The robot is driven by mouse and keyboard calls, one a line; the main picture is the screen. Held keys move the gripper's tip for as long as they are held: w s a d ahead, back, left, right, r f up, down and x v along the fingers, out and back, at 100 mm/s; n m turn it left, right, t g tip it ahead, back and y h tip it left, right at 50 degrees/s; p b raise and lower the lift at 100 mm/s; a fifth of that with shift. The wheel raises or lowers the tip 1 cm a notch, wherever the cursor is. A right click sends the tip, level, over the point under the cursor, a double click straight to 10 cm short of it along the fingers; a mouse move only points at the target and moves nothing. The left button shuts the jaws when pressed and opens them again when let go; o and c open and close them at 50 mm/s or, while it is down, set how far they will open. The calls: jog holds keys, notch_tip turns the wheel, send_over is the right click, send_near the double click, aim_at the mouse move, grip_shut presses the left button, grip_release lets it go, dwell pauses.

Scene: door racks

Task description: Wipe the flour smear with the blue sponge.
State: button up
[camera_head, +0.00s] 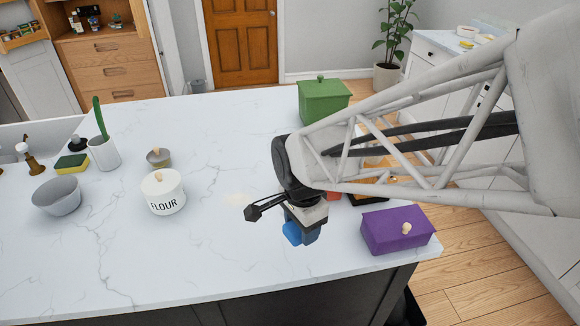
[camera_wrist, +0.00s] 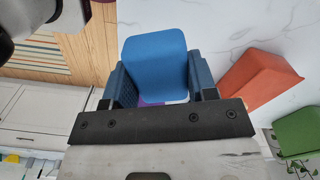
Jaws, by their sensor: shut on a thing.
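The blue sponge (camera_head: 292,233) is between the fingers of my gripper (camera_head: 304,228), near the counter's front edge. In the wrist view the sponge (camera_wrist: 155,58) fills the space between both dark fingers, and my gripper (camera_wrist: 162,82) is shut on it. The flour smear (camera_head: 238,199) is a faint pale beige patch on the white marble counter, left of and farther back than the sponge. The sponge is apart from the smear. I cannot tell whether it touches the counter. The smear is not discernible in the wrist view.
A white flour canister (camera_head: 163,193) stands left of the smear, with a small lidded pot (camera_head: 158,158) behind it. A purple box (camera_head: 397,231) is right of my gripper. A green box (camera_head: 323,101) stands behind. An orange-red box (camera_wrist: 262,85) shows beside the sponge.

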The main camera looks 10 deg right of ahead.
jog(key=w+a, duration=1.9)
jog(key=w, duration=0.1)
jog(key=shift+w+f, duration=0.15)
jog(key=shift+w, duration=0.05)
jog(key=shift+f, duration=0.1)
